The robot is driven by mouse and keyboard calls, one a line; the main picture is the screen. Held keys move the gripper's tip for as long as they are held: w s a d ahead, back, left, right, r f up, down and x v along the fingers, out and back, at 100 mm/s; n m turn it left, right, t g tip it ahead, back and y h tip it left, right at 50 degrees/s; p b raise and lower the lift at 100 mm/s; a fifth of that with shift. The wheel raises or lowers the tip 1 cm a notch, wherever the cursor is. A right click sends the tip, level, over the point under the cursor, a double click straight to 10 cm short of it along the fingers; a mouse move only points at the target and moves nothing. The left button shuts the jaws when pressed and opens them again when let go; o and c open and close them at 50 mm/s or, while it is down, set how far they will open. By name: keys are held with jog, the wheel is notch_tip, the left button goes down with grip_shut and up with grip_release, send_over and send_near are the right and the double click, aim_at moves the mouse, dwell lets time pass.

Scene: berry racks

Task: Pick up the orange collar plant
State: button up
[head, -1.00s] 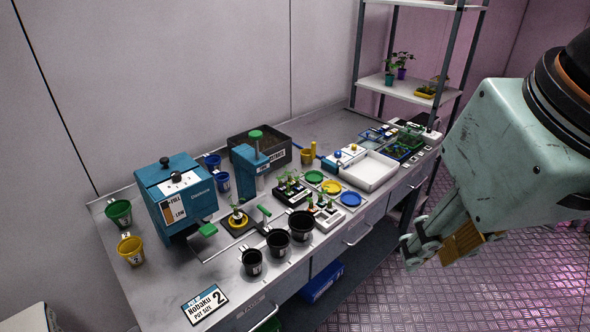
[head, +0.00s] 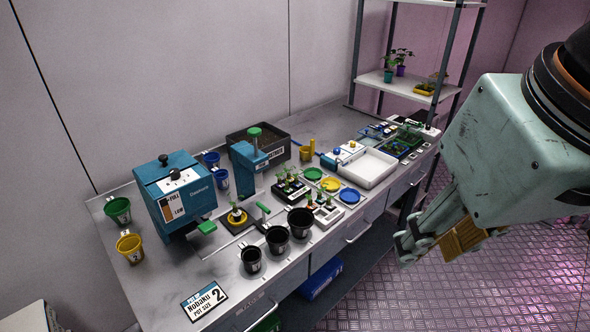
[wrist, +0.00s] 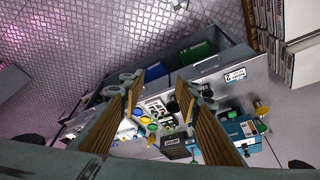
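Small seedlings stand in a black tray (head: 291,190) near the middle of the bench. More stand in a white holder (head: 326,215) just to its right, where small reddish-orange marks show at the stems. One seedling (head: 237,214) stands on a yellow disc near the blue press. Which plant wears the orange collar is too small to tell for sure. My gripper (head: 412,247) is in the air to the right of the bench's front edge, well apart from the plants. In the wrist view my gripper (wrist: 158,96) has its two fingers spread, with nothing held between them.
Black pots (head: 277,240) line the bench front. A blue dispenser (head: 176,193), a blue press (head: 247,168), and a dark soil bin (head: 262,143) stand behind. Green, yellow and blue discs (head: 331,184) and a white tray (head: 369,168) lie right. A shelf (head: 408,88) stands at the back right.

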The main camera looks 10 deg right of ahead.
jog(key=shift+o, duration=0.4)
jog(key=w+a+m+g+p, duration=0.25)
jog(key=w+p, duration=0.25)
jog(key=w, duration=2.4)
jog(key=w+a+f+m+p, duration=0.1)
jog(key=w+f+m+p, duration=0.1)
jog(key=w+f, duration=0.8)
jog(key=w+a+f+m+g+p, duration=0.1)
jog(key=w+a+f+m+p, duration=0.1)
jog(key=w+f, duration=0.9)
jog(key=shift+w+a+f, duration=0.15)
jog(key=shift+w+f, duration=0.1)
jog(key=shift+f, duration=0.35)
jog(key=shift+g, duration=0.25)
